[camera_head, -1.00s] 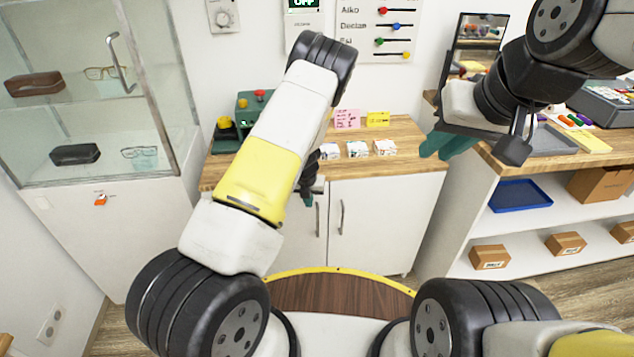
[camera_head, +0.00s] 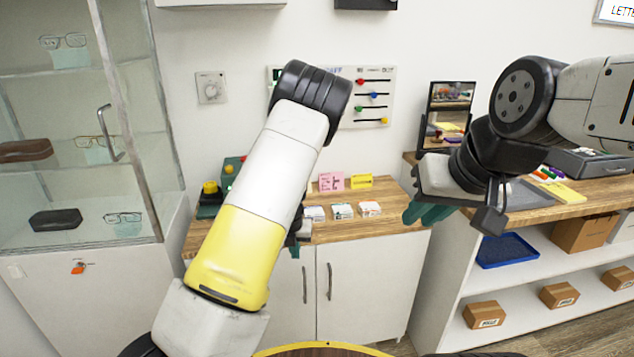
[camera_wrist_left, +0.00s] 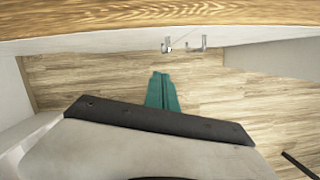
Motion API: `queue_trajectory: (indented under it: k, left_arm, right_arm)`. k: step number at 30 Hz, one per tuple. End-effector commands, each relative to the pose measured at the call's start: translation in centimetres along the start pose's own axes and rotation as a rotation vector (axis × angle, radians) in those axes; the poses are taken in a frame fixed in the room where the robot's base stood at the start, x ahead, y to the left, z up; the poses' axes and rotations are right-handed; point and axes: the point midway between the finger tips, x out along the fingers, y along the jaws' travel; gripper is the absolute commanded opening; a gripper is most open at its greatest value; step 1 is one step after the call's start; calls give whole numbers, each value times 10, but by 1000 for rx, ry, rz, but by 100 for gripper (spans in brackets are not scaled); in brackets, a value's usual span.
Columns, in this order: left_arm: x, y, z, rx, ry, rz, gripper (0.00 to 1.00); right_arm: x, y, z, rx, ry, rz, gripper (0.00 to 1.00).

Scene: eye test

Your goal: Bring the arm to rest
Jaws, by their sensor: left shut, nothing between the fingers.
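My left arm reaches up and forward in the head view. Its gripper is mostly hidden behind the arm, with a bit of teal fingertip (camera_head: 296,251) showing in front of the white cabinet. In the left wrist view the teal fingers of my left gripper (camera_wrist_left: 162,92) lie together, shut and empty, above the wooden floor. My right gripper (camera_head: 430,212) has teal fingers and hangs at the left end of the right-hand counter. I see nothing held in it, but its finger gap is unclear.
A wooden counter (camera_head: 375,238) with card stacks (camera_head: 342,211) tops the white cabinet (camera_head: 375,290). Its handles (camera_wrist_left: 184,45) show in the left wrist view. A glass display case (camera_head: 80,180) stands left. A mirror (camera_head: 448,110) and shelves with a blue tray (camera_head: 507,251) are right.

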Motion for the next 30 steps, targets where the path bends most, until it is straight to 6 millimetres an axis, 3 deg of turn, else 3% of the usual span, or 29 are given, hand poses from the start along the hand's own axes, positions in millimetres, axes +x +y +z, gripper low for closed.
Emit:
queue_trajectory:
  k: [5,14,21,27,30]
  left_arm:
    - [-54,-12,0,241,-28,-104,0]
    - [-195,-31,-25,989,-216,-253,0]
    - [-297,-28,-71,1644,-411,-182,0]
    - [-361,-16,-123,2210,-498,23,0]
    - [-384,-7,-152,2484,-484,161,0]
  right_arm:
    - [0,0,0,0,0,0,20]
    - [0,0,0,0,0,0,20]
    - [0,0,0,0,0,0,20]
    - [0,0,0,0,0,0,20]
    - [0,0,0,0,0,0,20]
